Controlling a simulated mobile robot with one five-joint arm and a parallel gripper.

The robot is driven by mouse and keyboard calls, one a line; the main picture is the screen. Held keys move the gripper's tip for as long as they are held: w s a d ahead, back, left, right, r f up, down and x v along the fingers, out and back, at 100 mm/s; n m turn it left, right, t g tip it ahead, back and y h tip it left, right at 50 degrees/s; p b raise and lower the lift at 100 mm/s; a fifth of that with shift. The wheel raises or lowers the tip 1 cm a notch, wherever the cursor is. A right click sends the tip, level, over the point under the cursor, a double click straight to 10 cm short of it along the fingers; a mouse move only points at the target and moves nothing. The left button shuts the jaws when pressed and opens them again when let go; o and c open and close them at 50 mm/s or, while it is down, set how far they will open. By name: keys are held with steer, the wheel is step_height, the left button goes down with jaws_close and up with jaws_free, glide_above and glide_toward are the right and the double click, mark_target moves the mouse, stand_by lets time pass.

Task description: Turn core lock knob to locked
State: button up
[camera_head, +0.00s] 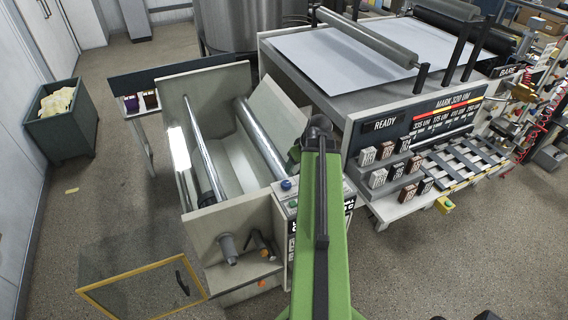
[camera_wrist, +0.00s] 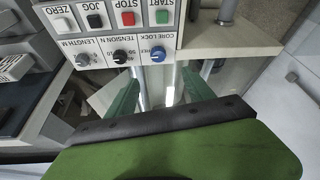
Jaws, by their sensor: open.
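The core lock knob is a blue knob (camera_wrist: 157,53) on a pale control panel, under the inverted label CORE LOCK in the wrist view. Its pointer is too small to read, so I cannot tell its setting. In the head view a blue knob (camera_head: 286,184) shows on the panel just left of my green arm. My gripper (camera_wrist: 160,92) is open and empty. Its two green fingers stand apart in the wrist view, below the knob in the picture and roughly to either side of its line. In the head view my arm hides much of the panel.
Beside the knob are the tension knob (camera_wrist: 120,57) and length knob (camera_wrist: 82,60). A red stop button (camera_wrist: 128,19) and green start button (camera_wrist: 162,17) sit in the other row. Metal rollers (camera_head: 262,140) lie near the panel.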

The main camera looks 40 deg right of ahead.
mark_target(287, 183)
steer(key=b+x, duration=1)
steer(key=x, duration=0.1)
steer(key=b+x, duration=0.5)
steer(key=b, duration=0.1)
steer(key=shift+s+d+f, duration=0.1)
steer(key=shift+d+f, duration=0.25)
steer(key=shift+w+f+b, duration=0.25)
steer(key=shift+f+b, duration=0.1)
steer(key=shift+r, duration=0.1)
jaws_close()
